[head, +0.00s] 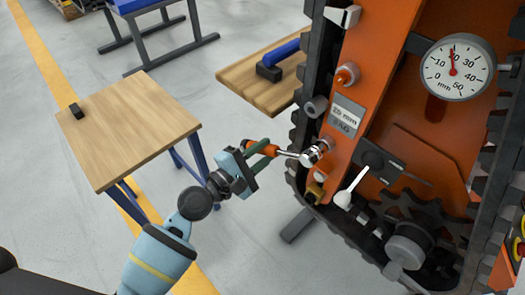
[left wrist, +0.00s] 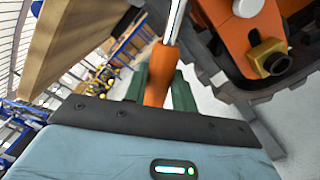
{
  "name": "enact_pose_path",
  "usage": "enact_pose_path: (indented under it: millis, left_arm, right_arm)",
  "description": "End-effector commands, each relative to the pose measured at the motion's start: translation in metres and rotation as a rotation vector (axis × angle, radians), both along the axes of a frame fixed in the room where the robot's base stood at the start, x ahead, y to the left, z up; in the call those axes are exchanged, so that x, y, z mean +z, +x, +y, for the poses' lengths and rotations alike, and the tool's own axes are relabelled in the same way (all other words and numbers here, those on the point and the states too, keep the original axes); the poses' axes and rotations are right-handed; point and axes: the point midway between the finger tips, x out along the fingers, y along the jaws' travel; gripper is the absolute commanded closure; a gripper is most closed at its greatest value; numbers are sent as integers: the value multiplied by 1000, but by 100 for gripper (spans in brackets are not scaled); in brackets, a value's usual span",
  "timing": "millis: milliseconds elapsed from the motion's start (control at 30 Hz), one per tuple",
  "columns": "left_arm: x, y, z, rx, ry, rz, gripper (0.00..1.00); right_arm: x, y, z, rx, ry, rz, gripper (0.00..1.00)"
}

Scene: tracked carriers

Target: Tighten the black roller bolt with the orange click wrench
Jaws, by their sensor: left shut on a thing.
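The orange click wrench (head: 264,148) is held in my left gripper (head: 258,154), which is shut on its handle. In the left wrist view, the orange handle (left wrist: 158,74) lies between the green fingers, with the silver shaft running up out of frame. In the head view, the wrench's silver head (head: 312,155) is at the left edge of the orange track frame, below the label plate. A dark grey roller (head: 315,106) sits above it. I cannot make out the black roller bolt apart from the wrench head, nor whether the head is seated. The right gripper is not in view.
The black track (head: 304,75) surrounds the orange frame (head: 395,75). A dial gauge (head: 457,68) and a white-tipped lever (head: 351,187) are on the machine. A brass nut (left wrist: 268,57) shows near the wrench.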

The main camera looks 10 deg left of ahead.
Motion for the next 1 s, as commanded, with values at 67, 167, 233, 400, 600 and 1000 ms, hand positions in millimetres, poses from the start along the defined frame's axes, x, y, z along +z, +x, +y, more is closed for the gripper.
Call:
enact_pose_path:
  millis: [67,167,233,400,600,1000]
  left_arm:
    - [3,0,2,2,-3,-5,100]
    - [2,-3,4,2,-2,-4,100]
    - [2,-5,5,3,-1,-5,100]
    - [2,-11,9,1,-1,-3,100]
    - [1,-18,14,0,-1,-2,100]
    - [1,-29,21,-1,-2,-2,100]
  right_arm:
    - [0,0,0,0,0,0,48]
    - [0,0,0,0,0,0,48]
    - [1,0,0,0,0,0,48]
    - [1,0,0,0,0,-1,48]
    - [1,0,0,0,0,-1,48]
    - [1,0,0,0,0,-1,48]
